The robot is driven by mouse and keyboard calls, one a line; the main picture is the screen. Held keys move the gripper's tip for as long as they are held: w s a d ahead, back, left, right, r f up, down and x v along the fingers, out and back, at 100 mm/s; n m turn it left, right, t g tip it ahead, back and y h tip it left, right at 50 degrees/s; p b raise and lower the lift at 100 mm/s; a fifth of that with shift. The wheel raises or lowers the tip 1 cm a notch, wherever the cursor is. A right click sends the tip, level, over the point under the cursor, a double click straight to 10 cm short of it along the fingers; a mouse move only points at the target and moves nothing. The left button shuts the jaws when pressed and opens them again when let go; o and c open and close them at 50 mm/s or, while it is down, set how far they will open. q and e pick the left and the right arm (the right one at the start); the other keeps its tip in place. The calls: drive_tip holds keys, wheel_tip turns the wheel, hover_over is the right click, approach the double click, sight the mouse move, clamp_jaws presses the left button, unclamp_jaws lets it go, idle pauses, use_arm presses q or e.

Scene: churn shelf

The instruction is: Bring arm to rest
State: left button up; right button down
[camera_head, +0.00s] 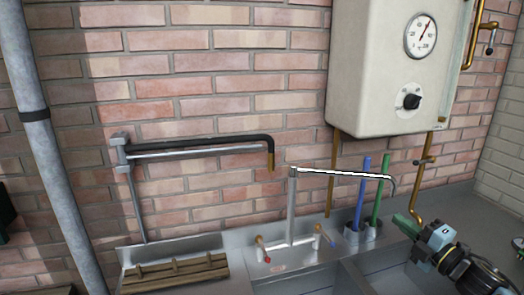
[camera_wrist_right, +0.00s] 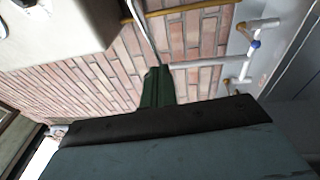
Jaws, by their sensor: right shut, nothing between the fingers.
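My right gripper (camera_head: 408,224) has dark green fingers and is shut and empty. It is at the lower right in the head view, in front of the sink's right side. Its fingers also show in the right wrist view (camera_wrist_right: 157,88). A tap with a long swivel spout (camera_head: 345,173) stands behind the sink. The spout reaches right, and its bent tip ends close to the gripper's fingers. I cannot tell whether they touch. In the wrist view the spout (camera_wrist_right: 143,30) appears just beyond the fingers. My left gripper is not in view.
A cream boiler (camera_head: 375,75) hangs above right. A black-topped swing pipe (camera_head: 195,147) is on the brick wall at left. A wooden rack (camera_head: 175,273) lies beside the sink (camera_head: 335,278). Blue (camera_head: 361,195) and green (camera_head: 381,190) rods stand behind my gripper.

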drive_tip(key=s+a+f+m+g+h, duration=0.65)
drive_tip(key=s+a+f+m, duration=0.45)
drive_tip(key=s+f+m, duration=0.4)
drive_tip(key=s+a+f+m+g, duration=0.2)
drive_tip(key=s+a+m+g, duration=0.15)
drive_tip(key=s, duration=0.65)
drive_tip(key=s+a+f+m+g, duration=0.25)
drive_tip(key=s+g, duration=0.25)
drive_tip(key=s, duration=0.4)
wheel_tip(320, 180, down, 25)
drive_tip(key=b, duration=0.3)
drive_tip(key=s+d+f+g+b, duration=0.2)
drive_tip(key=s+f+b, duration=0.1)
drive_tip(key=s+f, duration=1.5)
wheel_tip(320, 180, down, 2)
drive_tip(key=shift+d+n, duration=0.2)
drive_tip(key=shift+n, duration=0.2)
